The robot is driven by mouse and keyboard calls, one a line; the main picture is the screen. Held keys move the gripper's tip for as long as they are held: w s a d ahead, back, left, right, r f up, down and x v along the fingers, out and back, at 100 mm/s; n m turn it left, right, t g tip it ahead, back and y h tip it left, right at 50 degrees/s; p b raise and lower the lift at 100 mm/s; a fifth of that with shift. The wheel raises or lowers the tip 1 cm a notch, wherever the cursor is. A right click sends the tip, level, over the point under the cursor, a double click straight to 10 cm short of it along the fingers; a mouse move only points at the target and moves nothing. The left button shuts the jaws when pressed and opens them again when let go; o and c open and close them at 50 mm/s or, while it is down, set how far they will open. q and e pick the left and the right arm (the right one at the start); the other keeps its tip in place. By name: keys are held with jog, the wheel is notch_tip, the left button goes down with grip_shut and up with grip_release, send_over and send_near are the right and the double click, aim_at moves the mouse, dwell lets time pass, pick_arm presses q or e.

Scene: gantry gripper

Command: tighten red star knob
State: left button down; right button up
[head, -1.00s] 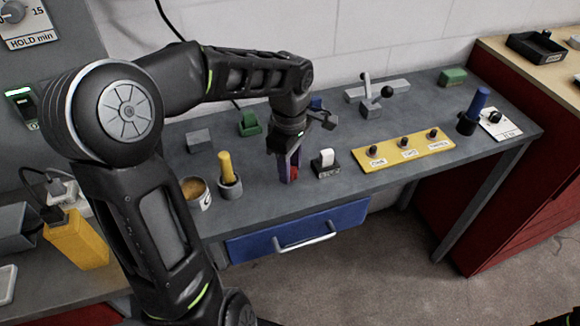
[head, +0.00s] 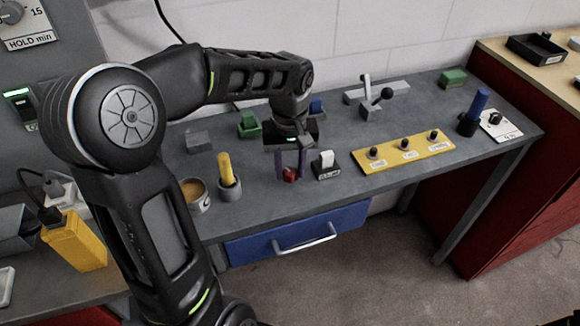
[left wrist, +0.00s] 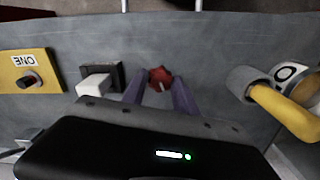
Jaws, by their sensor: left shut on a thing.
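The red star knob (head: 290,175) is low over the grey bench top, near its front edge, above the blue drawer. My left gripper (head: 290,171) points down over it, with its two purple fingers on either side of the knob, and is shut on it. In the left wrist view the red knob (left wrist: 160,77) shows between the fingertips (left wrist: 160,81), with a small pale mark on it. What the knob sits on is hidden. My right gripper is not in view.
A rocker switch box (head: 327,166) stands close right of the knob. A yellow-handled tool in a grey cup (head: 229,188) stands left, beside a round tin (head: 196,198). A yellow panel with knobs (head: 404,153) lies further right. The blue drawer (head: 297,231) is below.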

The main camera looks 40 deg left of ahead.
pick_arm(q)
jog(key=m, duration=0.4)
jog(key=shift+m, duration=0.3)
jog(key=m+p, duration=0.1)
jog(key=m, duration=0.9)
jog(key=shift+m+p, duration=0.3)
jog(key=shift+m, duration=0.1)
jog(key=m, duration=0.5)
jog(key=shift+r+p, duration=0.1)
jog(key=shift+p, duration=0.3)
jog(key=m+p, duration=0.1)
jog(key=m, duration=0.5)
jog(key=m+p, duration=0.1)
jog(key=m, duration=0.3)
jog(key=m+p, duration=0.1)
jog(key=m, duration=0.4)
jog(key=shift+p, duration=0.3)
jog(key=shift+m+p, duration=0.8)
jog(key=shift+m, duration=1.5)
